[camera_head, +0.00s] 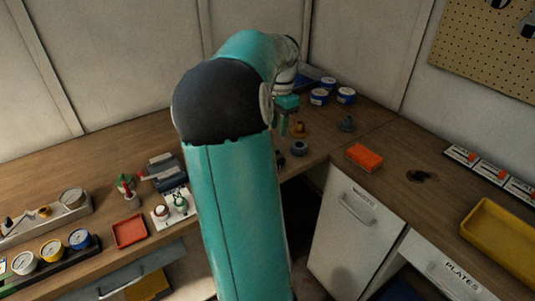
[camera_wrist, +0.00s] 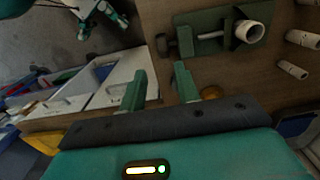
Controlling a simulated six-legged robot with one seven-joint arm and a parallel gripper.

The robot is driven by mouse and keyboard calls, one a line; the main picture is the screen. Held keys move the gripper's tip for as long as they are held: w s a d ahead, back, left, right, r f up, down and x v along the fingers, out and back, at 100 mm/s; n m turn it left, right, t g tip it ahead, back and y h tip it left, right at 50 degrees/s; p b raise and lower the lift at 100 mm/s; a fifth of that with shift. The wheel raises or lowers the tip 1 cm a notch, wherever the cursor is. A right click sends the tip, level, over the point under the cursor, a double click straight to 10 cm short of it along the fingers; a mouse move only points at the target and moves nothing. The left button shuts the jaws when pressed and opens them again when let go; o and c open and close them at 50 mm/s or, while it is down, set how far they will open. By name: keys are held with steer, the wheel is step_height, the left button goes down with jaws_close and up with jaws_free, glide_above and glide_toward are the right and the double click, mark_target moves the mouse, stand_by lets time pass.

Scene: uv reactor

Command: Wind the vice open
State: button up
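In the wrist view a green fixture (camera_wrist: 208,42), which looks like the vice, sits on the wooden bench. It has a rod, dark end pieces and a pale ring on top. In the head view my arm hides most of that spot; a dark rounded part (camera_head: 299,148) beside my arm may belong to it. My gripper (camera_wrist: 160,86) has its two green fingers apart with nothing between them. It also shows in the head view (camera_head: 285,118), above the bench near the corner. The fingers are apart from the fixture.
A yellow tray (camera_head: 502,242) is at far right. Bench wood is clear around the orange block.

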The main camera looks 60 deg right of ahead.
mark_target(278, 156)
steer(key=f, duration=1.3)
steer(key=shift+d, duration=0.4)
jaws_close()
